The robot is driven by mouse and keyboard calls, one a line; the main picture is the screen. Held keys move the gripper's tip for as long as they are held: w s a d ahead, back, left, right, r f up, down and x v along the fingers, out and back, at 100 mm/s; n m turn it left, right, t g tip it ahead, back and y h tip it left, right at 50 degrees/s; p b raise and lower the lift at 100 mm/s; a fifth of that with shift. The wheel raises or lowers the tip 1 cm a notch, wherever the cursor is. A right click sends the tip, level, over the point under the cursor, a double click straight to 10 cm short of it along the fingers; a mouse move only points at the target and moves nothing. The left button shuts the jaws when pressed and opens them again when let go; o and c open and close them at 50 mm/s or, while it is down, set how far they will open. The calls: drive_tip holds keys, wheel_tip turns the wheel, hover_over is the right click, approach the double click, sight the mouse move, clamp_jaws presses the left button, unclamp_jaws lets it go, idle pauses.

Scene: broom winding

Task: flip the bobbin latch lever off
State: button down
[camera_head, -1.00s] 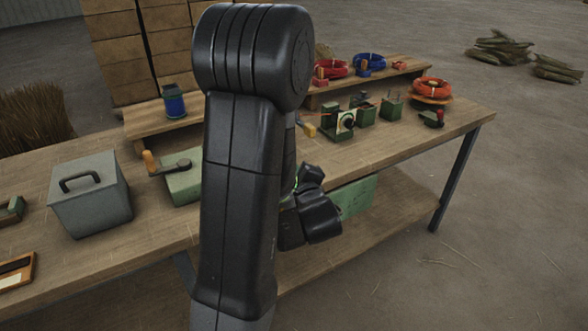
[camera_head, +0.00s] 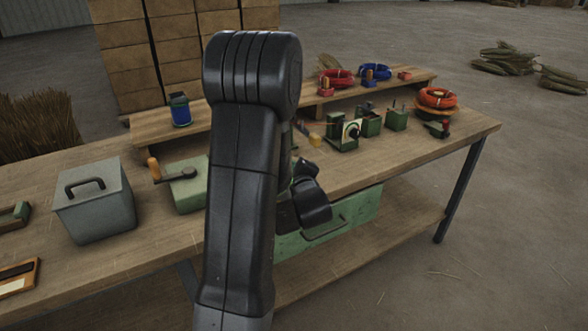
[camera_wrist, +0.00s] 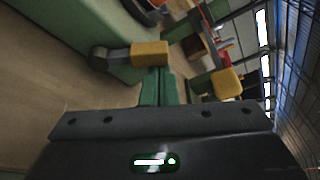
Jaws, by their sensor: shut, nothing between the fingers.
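In the wrist view, my gripper (camera_wrist: 157,86) shows as two green fingers, shut together with nothing between them. A yellow-ended lever (camera_wrist: 150,54) with a dark rounded arm lies just beyond the fingertips, against a green housing. A second yellow block (camera_wrist: 228,82) is to the right of the fingers. I cannot tell which one is the bobbin latch lever, nor whether the fingers touch either. In the head view, a small yellow-tipped part (camera_head: 314,140) shows on the bench just right of my arm. My fingers are hidden there behind my arm and wrist.
The wooden bench (camera_head: 400,150) holds a grey handled box (camera_head: 95,203), a green crank box (camera_head: 190,192) and small green devices (camera_head: 344,138). A raised shelf (camera_head: 400,84) with red and blue coils stands behind. A green drawer (camera_head: 352,212) is under the front edge.

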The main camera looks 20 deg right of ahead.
drive_tip(key=shift+a+r+n+b, duration=0.15)
drive_tip(key=shift+a+n+b, duration=0.15)
drive_tip(key=shift+n+b, duration=0.5)
drive_tip(key=a+n+t+b, duration=0.1)
drive_tip(key=n+b, duration=0.1)
drive_tip(key=b, duration=0.2)
drive_tip(key=shift+a+r+h+b, duration=0.1)
drive_tip(key=shift+a+h+b, duration=0.1)
drive_tip(key=shift+h+b, duration=0.2)
drive_tip(key=n+b, duration=0.1)
drive_tip(key=b, duration=0.1)
drive_tip(key=a+n+t+b, duration=0.1)
drive_tip(key=b, duration=0.1)
drive_tip(key=a+n+b, duration=0.1)
drive_tip(key=n+b, duration=0.1)
drive_tip(key=shift+s+a+r+t+b, duration=0.15)
drive_tip(key=shift+r+t+b, duration=0.15)
drive_tip(key=shift+b, duration=0.1)
drive_tip(key=shift+r+p, duration=0.35)
drive_tip(key=shift+r, duration=0.05)
drive_tip(key=shift+f, duration=0.1)
